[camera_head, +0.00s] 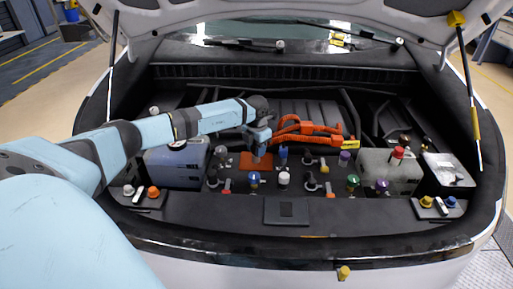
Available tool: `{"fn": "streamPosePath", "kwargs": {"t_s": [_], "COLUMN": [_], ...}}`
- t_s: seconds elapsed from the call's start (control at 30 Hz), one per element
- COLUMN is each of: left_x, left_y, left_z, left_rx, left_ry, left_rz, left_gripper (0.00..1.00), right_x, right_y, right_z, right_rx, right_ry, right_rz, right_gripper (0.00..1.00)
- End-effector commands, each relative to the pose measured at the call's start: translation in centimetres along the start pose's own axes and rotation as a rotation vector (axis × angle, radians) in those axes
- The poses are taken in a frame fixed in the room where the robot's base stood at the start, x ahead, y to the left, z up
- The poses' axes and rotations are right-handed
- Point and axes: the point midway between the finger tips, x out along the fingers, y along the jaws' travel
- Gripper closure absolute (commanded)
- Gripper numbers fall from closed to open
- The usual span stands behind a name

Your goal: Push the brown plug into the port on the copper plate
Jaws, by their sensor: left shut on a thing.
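The copper plate (247,164) is a flat orange-brown patch on the dark panel in the middle of the engine bay. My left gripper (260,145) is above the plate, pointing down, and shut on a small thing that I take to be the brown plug. The plug is mostly hidden by the fingers and too small to make out clearly. I cannot tell whether its tip touches the plate. The port is hidden under the gripper. My right gripper is not in view.
Orange cables (305,130) lie just right of the gripper. Several coloured caps, among them a blue one (253,178) and a white one (284,178), stand in front of the plate. A grey box (180,165) is left and a pale tank (385,170) right. The raised hood (290,8) is overhead.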

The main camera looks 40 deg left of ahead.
Motion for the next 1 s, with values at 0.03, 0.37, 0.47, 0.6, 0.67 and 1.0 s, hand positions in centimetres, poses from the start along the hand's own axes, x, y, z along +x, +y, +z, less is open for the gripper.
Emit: {"fn": "streamPosePath", "kwargs": {"t_s": [0.03, 0.37, 0.47, 0.6, 0.67, 1.0], "left_x": [0.2, 1.1, 1.1, 1.0, 1.0, -0.1], "left_y": [0.0, 0.0, 0.0, 0.0, 0.0, 0.0], "left_z": [0.0, 0.0, 0.0, 0.0, 0.0, 0.1], "left_rx": [0.000, 0.000, 0.000, 0.000, 0.000, 0.001], "left_ry": [0.000, 0.001, 0.001, 0.000, 0.000, -0.002], "left_rz": [0.000, 0.000, 0.000, 0.000, 0.000, 0.000], "left_gripper": [0.86, 0.86, 0.55, 0.34, 0.34, 0.34], "right_x": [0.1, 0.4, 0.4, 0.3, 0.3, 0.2], "right_y": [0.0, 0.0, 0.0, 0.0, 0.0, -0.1], "right_z": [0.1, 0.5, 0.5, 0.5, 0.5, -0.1], "right_rx": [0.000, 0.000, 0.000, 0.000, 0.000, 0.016], "right_ry": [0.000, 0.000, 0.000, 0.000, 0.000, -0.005], "right_rz": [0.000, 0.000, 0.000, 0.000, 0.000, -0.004], "right_gripper": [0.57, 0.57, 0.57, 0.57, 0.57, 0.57]}}
